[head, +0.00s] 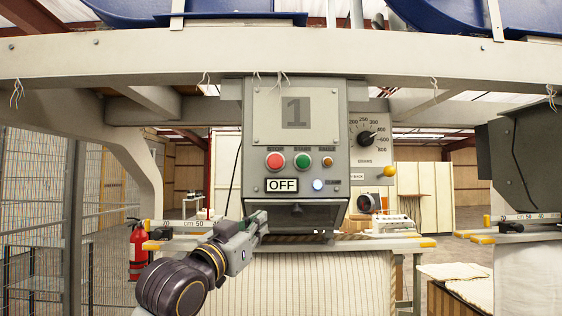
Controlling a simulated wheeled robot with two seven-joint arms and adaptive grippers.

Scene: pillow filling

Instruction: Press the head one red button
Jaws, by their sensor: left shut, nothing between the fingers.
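The red button (275,161) is a round button on the front of the grey head box (342,150) marked 1, in the middle of the head view. A green button (303,161) and a small orange button (327,162) sit to its right. An OFF display (282,185) and a lit white light (318,184) are below. My left gripper (260,218) is shut and empty. In the picture it is below and slightly left of the red button, apart from it, near the box's lower left corner. My right gripper is not in view.
A gauge (370,138) with a yellow knob (390,171) is right of the box. A striped pillow cover (320,285) hangs below it. A beam (420,62) crosses above. A fire extinguisher (138,250) and wire fence (40,200) are at left.

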